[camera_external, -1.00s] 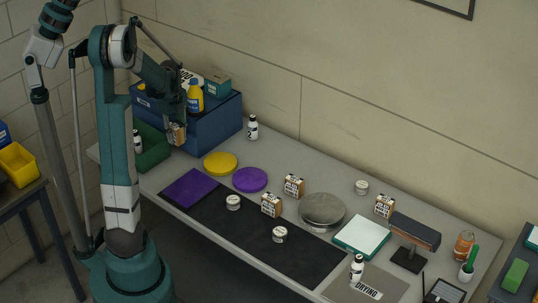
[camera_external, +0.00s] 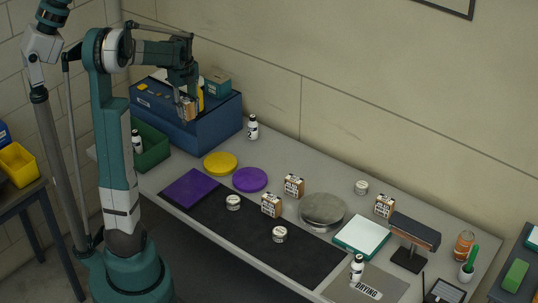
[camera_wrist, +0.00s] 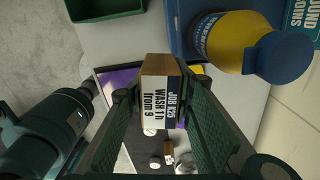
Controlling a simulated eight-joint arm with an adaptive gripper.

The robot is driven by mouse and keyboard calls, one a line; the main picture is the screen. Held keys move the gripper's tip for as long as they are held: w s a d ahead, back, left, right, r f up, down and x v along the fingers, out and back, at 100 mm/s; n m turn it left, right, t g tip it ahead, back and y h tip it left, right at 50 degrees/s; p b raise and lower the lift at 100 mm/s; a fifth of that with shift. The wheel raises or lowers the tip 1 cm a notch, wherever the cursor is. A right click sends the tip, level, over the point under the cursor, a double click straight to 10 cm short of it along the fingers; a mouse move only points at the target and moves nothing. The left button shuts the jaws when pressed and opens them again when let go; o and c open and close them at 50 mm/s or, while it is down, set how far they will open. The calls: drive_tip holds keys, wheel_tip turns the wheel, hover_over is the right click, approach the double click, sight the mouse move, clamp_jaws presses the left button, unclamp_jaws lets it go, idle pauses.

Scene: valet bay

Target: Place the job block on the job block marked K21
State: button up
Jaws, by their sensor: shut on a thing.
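My gripper (camera_external: 187,106) is shut on a wood-brown job block (camera_external: 188,112) with a white label, held in the air in front of the blue box. In the wrist view the held block (camera_wrist: 160,88) sits between my two fingers, its label reading "WASH 1h from 9" under a dark job-number strip. Three similar blocks stand upright on the table: one beside the purple disc (camera_external: 294,185), one at the dark mat's edge (camera_external: 271,205) and one near the lamp-like stand (camera_external: 385,206). Their markings are too small to read, so I cannot tell which is K21.
The blue box (camera_external: 205,125) carries a yellow bottle and a teal carton. A green bin (camera_external: 153,150) holds a white bottle. Purple (camera_external: 250,179) and yellow discs, a grey round plate (camera_external: 323,209), small tins and a white-topped pad (camera_external: 362,235) occupy the table. The dark mat (camera_external: 310,255) is partly clear.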

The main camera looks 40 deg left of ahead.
drive_tip(key=w+d+r+m+p, duration=0.1)
drive_tip(key=w+d+m, duration=0.2)
drive_tip(key=w+d, duration=1.3)
drive_tip(key=m+p, duration=0.4)
drive_tip(key=m, duration=0.5)
hover_over(386, 199)
wheel_tip(386, 199, down, 6)
drive_tip(key=shift+f, duration=0.25)
drive_tip(key=shift+n, duration=0.3)
drive_tip(key=shift+f, duration=3.15)
